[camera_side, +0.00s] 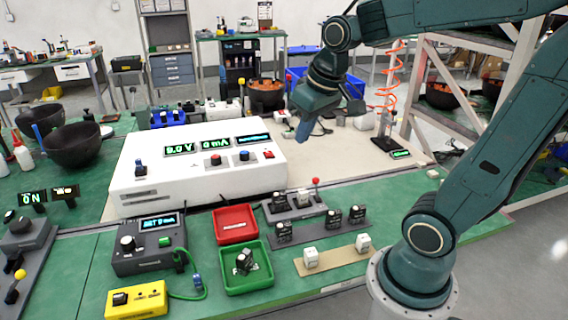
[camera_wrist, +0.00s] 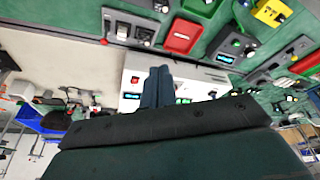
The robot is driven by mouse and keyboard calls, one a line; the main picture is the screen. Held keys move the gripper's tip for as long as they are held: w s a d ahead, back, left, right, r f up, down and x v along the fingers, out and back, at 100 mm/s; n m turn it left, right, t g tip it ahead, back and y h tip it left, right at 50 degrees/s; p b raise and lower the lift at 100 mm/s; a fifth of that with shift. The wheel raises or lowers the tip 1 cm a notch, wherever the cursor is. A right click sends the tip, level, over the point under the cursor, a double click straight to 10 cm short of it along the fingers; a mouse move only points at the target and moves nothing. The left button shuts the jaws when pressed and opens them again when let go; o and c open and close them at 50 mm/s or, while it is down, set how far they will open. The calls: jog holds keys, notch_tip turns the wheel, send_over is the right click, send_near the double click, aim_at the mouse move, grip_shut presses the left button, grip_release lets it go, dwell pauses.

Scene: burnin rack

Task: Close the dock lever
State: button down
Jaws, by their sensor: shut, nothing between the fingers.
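The dock (camera_side: 296,206) is a grey block on the green bench, right of the red tray. Its lever (camera_side: 315,184) has a red ball knob and stands up at the dock's right end. The dock also shows at the top of the wrist view (camera_wrist: 130,27), with the red knob (camera_wrist: 104,41) at its left. My gripper (camera_side: 303,134) is shut and empty, pointing down behind the dock and above it, near the white power unit's right end. Its blue fingers (camera_wrist: 158,86) are together in the wrist view. It is apart from the lever.
The white power unit (camera_side: 150,190) stands left of the dock. Red (camera_side: 236,224) and green (camera_side: 246,278) trays lie in front. Racks with small modules (camera_side: 318,230) and white cubes (camera_side: 335,262) sit close by. A coiled orange cord (camera_side: 392,75) hangs behind right.

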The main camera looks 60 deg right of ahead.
jog(key=w+d+f+m+g, duration=0.1)
jog(key=w+d+f+m, duration=0.1)
jog(key=w+d+f, duration=0.2)
jog(key=w+d+f+m+g, duration=0.2)
jog(key=d+f, duration=0.7)
jog(key=d, duration=0.8)
jog(key=shift+w+d+f+m+y, duration=0.3)
jog(key=shift+w+d+f+m, duration=0.1)
jog(key=shift+w, duration=0.45)
jog(key=f, duration=0.9)
jog(key=shift+w+f, duration=0.35)
jog(key=shift+w, duration=0.05)
jog(key=shift+s+a+r, duration=0.25)
jog(key=shift+s+a, duration=0.3)
jog(key=shift+s, duration=0.25)
jog(key=shift+s+a+r, duration=0.2)
jog(key=shift+s+a, duration=0.35)
jog(key=shift+s, duration=0.2)
